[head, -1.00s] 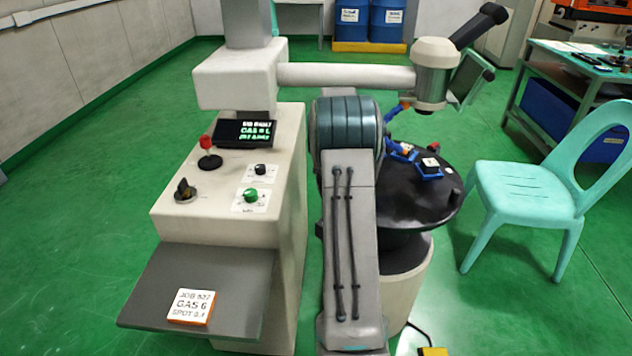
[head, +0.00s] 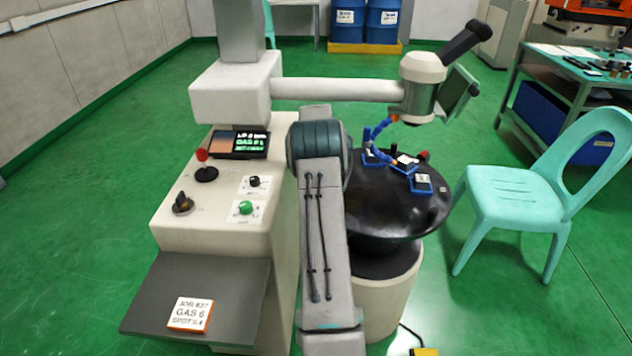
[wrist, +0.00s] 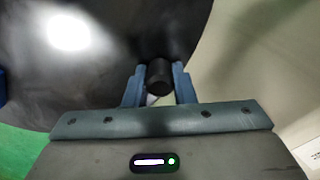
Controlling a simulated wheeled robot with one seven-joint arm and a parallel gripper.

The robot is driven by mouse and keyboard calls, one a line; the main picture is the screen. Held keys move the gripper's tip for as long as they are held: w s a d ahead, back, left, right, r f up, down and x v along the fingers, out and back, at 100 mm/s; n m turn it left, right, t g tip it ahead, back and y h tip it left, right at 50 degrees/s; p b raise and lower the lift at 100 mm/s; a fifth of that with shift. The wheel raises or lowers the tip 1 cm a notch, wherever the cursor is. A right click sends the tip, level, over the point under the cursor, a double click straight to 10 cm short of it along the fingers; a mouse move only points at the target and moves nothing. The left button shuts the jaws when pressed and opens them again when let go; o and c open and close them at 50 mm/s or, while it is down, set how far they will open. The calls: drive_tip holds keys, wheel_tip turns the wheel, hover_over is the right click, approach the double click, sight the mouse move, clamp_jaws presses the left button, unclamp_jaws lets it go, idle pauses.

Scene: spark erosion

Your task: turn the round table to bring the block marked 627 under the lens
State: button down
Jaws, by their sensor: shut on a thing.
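The dark round table (head: 385,215) stands right of my arm in the head view. Blocks in blue holders sit on its far side: one at the right (head: 421,183), one near the middle (head: 404,160), one at the left (head: 371,157). Their markings are too small to read. The lens head (head: 420,90) hangs over the table's far side, with a blue hose below it. In the wrist view my gripper (wrist: 158,88) is shut on a black peg (wrist: 158,74) at the table's edge. My arm hides the gripper in the head view.
A control console (head: 215,215) with knobs, a red-topped lever and a lit screen (head: 240,144) stands at the left. A card (head: 190,314) with job, gas and spot lines lies on its shelf. A turquoise chair (head: 520,195) stands close right of the table.

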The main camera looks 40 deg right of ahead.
drive_tip(key=c, duration=1.2)
unclamp_jaws()
wheel_tip(320, 180, up, 14)
drive_tip(key=p, duration=0.1)
